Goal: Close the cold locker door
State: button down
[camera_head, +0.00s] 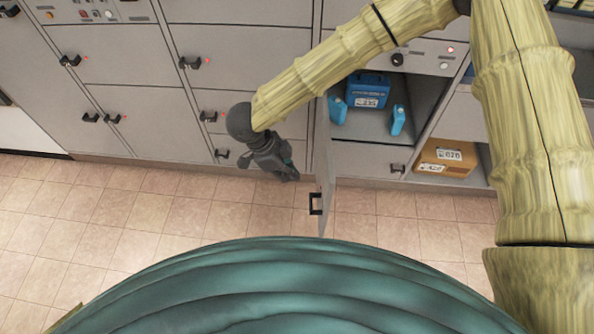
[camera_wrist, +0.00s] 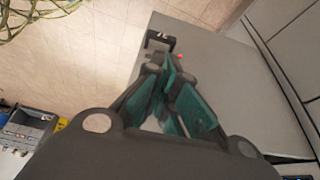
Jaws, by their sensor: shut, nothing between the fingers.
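The open locker door (camera_head: 326,165) stands swung out from the bank, nearly edge-on to the head view. Its dark handle (camera_head: 316,204) is near the outer edge. In the wrist view the grey door face (camera_wrist: 222,75) fills the right middle, with the handle (camera_wrist: 160,40) near its end. The open locker compartment (camera_head: 368,122) holds a blue box (camera_head: 368,90) and blue bottles (camera_head: 398,120). My gripper (camera_head: 288,172) is left of the door, on its outer face side. It is shut and empty; in the wrist view its teal fingers (camera_wrist: 170,70) overlap the door face. I cannot tell whether they touch it.
Closed lockers (camera_head: 130,60) with dark handles line the wall left of the door. A yellow-brown box (camera_head: 446,157) sits in an open compartment at lower right. The tiled floor (camera_head: 150,215) before the lockers is clear.

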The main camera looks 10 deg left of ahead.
jog(key=shift+w+d+f+p, duration=0.2)
jog(key=shift+d+f+p, duration=0.5)
jog(key=shift+d+f, duration=1.2)
jog(key=shift+w+d+f+p, duration=0.2)
jog(key=shift+d+f+p, duration=0.5)
jog(key=shift+d+f, duration=1.15)
jog(key=shift+a+f, duration=0.25)
